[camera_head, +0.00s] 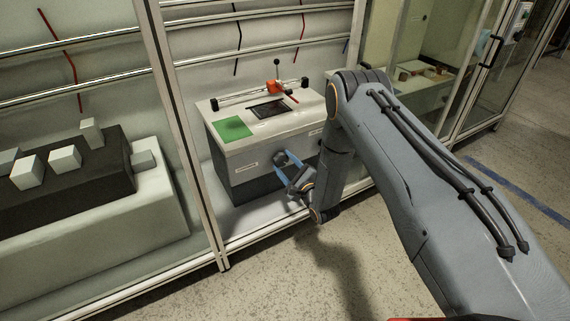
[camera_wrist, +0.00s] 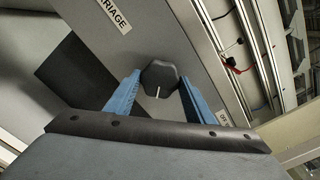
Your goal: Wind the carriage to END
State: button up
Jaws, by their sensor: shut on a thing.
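The dark faceted knob (camera_wrist: 158,72) sits on the grey front of the machine in the wrist view, with a white line on its face pointing down in that picture. My gripper (camera_wrist: 160,84) has one blue finger on each side of it and is shut on it. In the head view my gripper (camera_head: 284,160) is at the front of the white-topped machine (camera_head: 270,128), and the knob cannot be made out. The orange carriage (camera_head: 273,87) is on the rail (camera_head: 235,97) on top, right of the rail's middle. No END mark is readable.
A green square (camera_head: 232,129) and a dark rectangular panel (camera_head: 268,109) are on the machine's top. A partly cut label (camera_wrist: 114,14) reads "RIAGE". Frame posts (camera_head: 183,120) stand left of the machine. A dark block with white cubes (camera_head: 65,159) is at the left.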

jog(key=o, duration=1.1)
jog(key=shift+w+d, duration=0.1)
jog(key=shift+d, duration=0.05)
jog(key=shift+c, duration=0.2)
jog(key=p+v, duration=0.1)
jog(key=v, duration=0.6)
jog(key=shift+s, duration=0.4)
jog(key=shift+d, duration=0.1)
